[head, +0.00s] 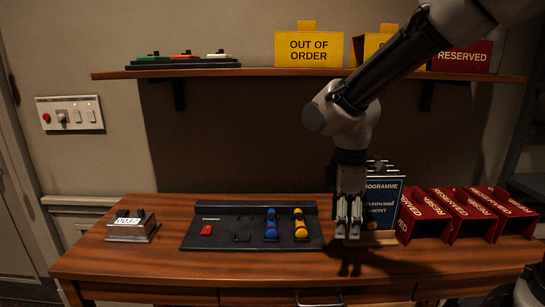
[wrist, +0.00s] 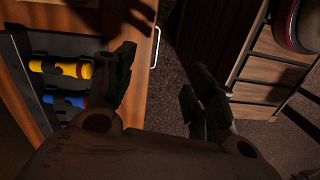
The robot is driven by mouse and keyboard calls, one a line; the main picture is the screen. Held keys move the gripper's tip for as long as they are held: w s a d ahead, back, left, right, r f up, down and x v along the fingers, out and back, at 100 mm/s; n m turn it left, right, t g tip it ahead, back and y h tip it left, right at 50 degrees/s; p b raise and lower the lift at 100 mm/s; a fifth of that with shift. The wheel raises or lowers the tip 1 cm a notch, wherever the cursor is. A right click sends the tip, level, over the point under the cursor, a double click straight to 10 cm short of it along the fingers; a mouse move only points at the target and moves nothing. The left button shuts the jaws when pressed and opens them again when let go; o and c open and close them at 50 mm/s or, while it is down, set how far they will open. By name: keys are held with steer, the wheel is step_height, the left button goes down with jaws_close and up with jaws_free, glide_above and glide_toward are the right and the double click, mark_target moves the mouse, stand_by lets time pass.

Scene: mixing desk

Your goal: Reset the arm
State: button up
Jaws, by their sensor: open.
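My gripper (head: 348,218) hangs from my arm and points down, in front of the blue programme card at the right of the desk's middle. Its fingers are apart and nothing shows between them. The wrist view also shows my gripper (wrist: 165,95), with its two fingers spread over the desk's front edge and the floor.
Red reserved signs (head: 465,215) stand right of my gripper, close to the programme card (head: 384,200). A small metal device (head: 131,228) sits at the desk's left. A shelf (head: 255,73) with a yellow out of order sign (head: 309,48) runs above. The desk front has a drawer handle (head: 320,301).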

steer(key=s+d+r+m+t, duration=0.2)
steer(key=s+d+r+m, duration=0.2)
steer(key=d+m, duration=0.4)
steer(key=s+d+r+m+t, duration=0.3)
steer(key=s+d+r+m, duration=0.2)
steer(key=d, duration=0.7)
steer(key=s+m, duration=0.2)
steer(key=m, duration=0.1)
steer(key=shift+s+d, duration=0.15)
steer(key=shift+s, duration=0.15)
steer(key=shift+r, duration=0.1)
